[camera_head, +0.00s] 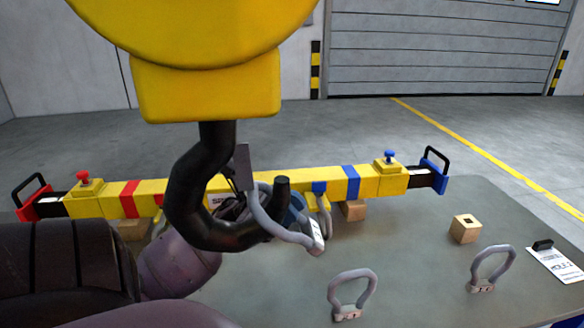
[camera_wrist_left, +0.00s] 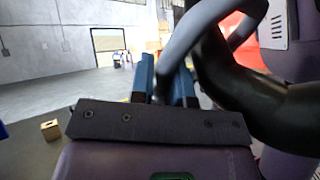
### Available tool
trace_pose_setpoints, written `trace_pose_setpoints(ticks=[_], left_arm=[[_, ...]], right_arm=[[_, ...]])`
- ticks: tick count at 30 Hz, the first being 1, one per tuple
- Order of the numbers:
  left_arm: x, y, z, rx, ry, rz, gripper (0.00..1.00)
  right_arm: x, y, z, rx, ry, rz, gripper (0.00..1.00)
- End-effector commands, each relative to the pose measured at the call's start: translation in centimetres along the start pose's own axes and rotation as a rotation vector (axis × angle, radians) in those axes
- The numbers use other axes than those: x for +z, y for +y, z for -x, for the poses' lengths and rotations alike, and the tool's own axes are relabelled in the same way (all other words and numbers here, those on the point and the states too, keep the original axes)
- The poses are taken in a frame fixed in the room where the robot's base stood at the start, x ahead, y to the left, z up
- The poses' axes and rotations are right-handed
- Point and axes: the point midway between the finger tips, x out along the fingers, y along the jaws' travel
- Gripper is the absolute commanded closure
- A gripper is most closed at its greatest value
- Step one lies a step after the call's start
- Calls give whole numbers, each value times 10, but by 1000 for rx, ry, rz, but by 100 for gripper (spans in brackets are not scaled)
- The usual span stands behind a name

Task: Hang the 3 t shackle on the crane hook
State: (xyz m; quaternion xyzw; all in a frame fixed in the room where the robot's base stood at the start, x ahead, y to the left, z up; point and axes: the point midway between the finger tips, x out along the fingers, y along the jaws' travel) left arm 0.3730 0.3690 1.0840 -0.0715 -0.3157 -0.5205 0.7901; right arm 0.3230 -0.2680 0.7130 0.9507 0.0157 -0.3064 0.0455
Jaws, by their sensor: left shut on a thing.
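The black crane hook (camera_head: 187,198) hangs below a yellow block (camera_head: 210,90), its tip pointing up on the right. A grey shackle (camera_head: 272,218) with a pale marked end is at the hook's opening, between shank and tip. I cannot tell whether its bow is around the hook or only beside it, nor read its marking. My left gripper (camera_wrist_left: 164,85) is shut on this shackle, whose grey bow (camera_wrist_left: 192,35) rises from the blue fingertips beside the dark hook (camera_wrist_left: 235,85). In the head view the hook partly hides the gripper. My right gripper is not in view.
A yellow beam (camera_head: 255,187) with red and blue ends lies behind the hook on wooden blocks. Two other shackles stand on the grey table (camera_head: 420,220), one front centre (camera_head: 352,290) and one right (camera_head: 492,266). A wooden block (camera_head: 465,229) and a label card (camera_head: 556,264) are at right.

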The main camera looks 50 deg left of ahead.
Motion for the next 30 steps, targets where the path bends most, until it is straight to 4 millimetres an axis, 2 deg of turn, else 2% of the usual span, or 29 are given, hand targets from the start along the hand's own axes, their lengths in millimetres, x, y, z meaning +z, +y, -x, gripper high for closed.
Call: trace_pose_setpoints(ticks=[12,13,18,19,30], left_arm=[[0,-1,1,1,3,3,100],[0,-1,1,1,3,3,82],[0,-1,1,0,4,3,56],[0,-1,1,0,4,3,54],[-1,-2,1,-4,5,4,54]], right_arm=[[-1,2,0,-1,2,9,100],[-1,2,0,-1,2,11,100],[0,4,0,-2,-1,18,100],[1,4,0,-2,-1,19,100],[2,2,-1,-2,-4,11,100]])
